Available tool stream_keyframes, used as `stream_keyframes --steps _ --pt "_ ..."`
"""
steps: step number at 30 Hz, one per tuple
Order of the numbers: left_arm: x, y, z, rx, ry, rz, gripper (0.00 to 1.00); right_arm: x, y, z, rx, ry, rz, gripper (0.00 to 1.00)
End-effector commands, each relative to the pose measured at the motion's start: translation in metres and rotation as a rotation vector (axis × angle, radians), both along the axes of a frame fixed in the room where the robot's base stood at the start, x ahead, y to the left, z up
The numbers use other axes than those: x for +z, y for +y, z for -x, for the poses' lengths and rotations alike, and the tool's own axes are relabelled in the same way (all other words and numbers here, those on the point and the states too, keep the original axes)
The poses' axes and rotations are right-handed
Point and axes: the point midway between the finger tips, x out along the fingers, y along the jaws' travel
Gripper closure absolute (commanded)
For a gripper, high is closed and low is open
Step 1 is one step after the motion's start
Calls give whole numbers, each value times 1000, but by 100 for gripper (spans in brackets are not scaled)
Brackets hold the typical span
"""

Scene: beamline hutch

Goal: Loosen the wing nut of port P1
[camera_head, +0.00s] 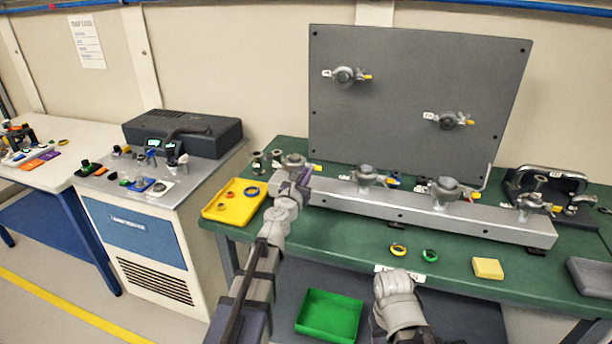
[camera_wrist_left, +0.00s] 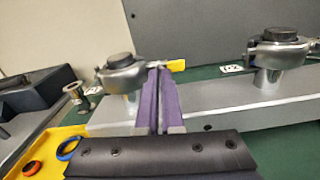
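The manifold (camera_head: 400,208), a grey bar with several clamped ports, lies on the green bench. Port P1, read as the leftmost one, has a grey clamp with a dark cap (camera_wrist_left: 122,72); in the head view the clamp (camera_head: 294,160) shows just above my left gripper. Its yellow wing nut (camera_wrist_left: 177,65) sticks out to the right of my left fingertips and also shows in the head view (camera_head: 317,167). My left gripper (camera_wrist_left: 160,72) has purple fingers close together at the wing nut, a thin gap between them. The fingers hide the contact. My right gripper is not in view.
A yellow tray (camera_head: 222,213) with coloured rings stands left of the manifold. A grey panel (camera_head: 415,100) with two clamped fittings rises behind. Two rings, a yellow block (camera_head: 487,268) and a green tray (camera_head: 328,322) are in front. A second clamped port (camera_wrist_left: 275,50) stands to the right.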

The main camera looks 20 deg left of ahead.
Motion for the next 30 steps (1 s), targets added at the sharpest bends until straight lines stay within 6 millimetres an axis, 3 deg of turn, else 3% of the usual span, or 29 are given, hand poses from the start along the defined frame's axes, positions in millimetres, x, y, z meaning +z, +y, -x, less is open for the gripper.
stream_keyframes --steps 3,12,22,30 --pt "0 1 -2 1 0 0 100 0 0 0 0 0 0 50" --pt "0 1 -2 1 0 -1 65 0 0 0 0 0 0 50" --pt "0 1 -1 2 -1 -33 65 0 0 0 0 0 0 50" --pt "0 1 -1 3 -10 -302 65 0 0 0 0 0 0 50"
